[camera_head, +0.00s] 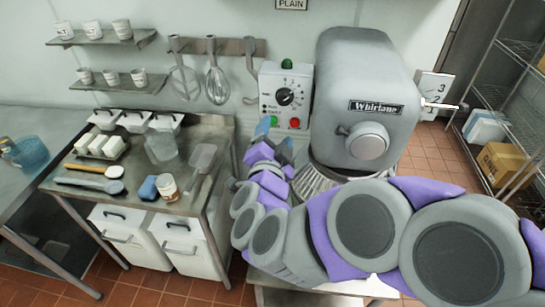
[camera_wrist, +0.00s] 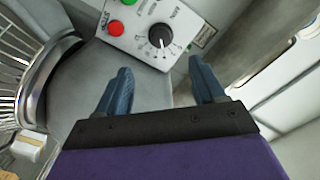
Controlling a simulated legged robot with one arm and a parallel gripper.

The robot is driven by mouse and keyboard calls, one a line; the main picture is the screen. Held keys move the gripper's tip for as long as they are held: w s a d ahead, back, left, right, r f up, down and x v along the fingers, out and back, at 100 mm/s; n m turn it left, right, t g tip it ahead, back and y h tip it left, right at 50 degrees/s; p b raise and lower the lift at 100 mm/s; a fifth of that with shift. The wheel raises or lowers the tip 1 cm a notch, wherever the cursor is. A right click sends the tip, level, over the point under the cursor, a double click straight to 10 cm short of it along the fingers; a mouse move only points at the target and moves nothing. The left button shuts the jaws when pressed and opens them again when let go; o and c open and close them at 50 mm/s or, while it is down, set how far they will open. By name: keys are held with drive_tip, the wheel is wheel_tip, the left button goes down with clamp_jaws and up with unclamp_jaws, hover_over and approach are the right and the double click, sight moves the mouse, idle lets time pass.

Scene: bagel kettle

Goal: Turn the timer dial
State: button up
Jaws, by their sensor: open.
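The timer dial (camera_head: 285,96) is a black knob with a pale pointer on a white control panel (camera_head: 275,80) at the left of the mixer (camera_head: 365,85). In the wrist view the dial (camera_wrist: 160,36) is upper middle, beyond my fingertips. The panel also carries a red button (camera_head: 294,122) and a green button (camera_head: 273,121). My gripper (camera_head: 267,128) is just below the panel in the head view. In the wrist view my gripper (camera_wrist: 160,75) is open, with two blue fingers spread apart and nothing between them. The dial is fully visible there and the fingers appear apart from it.
A steel mixing bowl with a wire guard (camera_wrist: 38,85) is at the left in the wrist view. A steel table (camera_head: 215,150) with tubs and utensils stands left. Whisks (camera_head: 216,80) hang on the wall behind. A wire shelf (camera_head: 500,95) with boxes is at right.

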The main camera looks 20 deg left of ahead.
drive_tip(key=shift+b+v, duration=1.9)
drive_tip(key=shift+v, duration=0.4)
drive_tip(key=s+d+f+n+g, duration=0.4)
drive_tip(key=d+f+g, duration=0.2)
drive_tip(key=d, duration=0.1)
drive_tip(key=s+d+f+n+g, duration=0.4)
drive_tip(key=d+f+g, duration=0.2)
drive_tip(key=d+f, duration=0.15)
drive_tip(key=s+d+f+m+g+h, duration=0.1)
drive_tip(key=s+d+g+h, duration=0.3)
drive_tip(key=s+d, duration=1.2)
drive_tip(key=d+f+g, duration=0.1)
drive_tip(key=g, duration=0.2)
drive_tip(key=shift+s+d, duration=0.2)
drive_tip(key=shift+s, duration=0.15)
drive_tip(key=shift+f, duration=0.1)
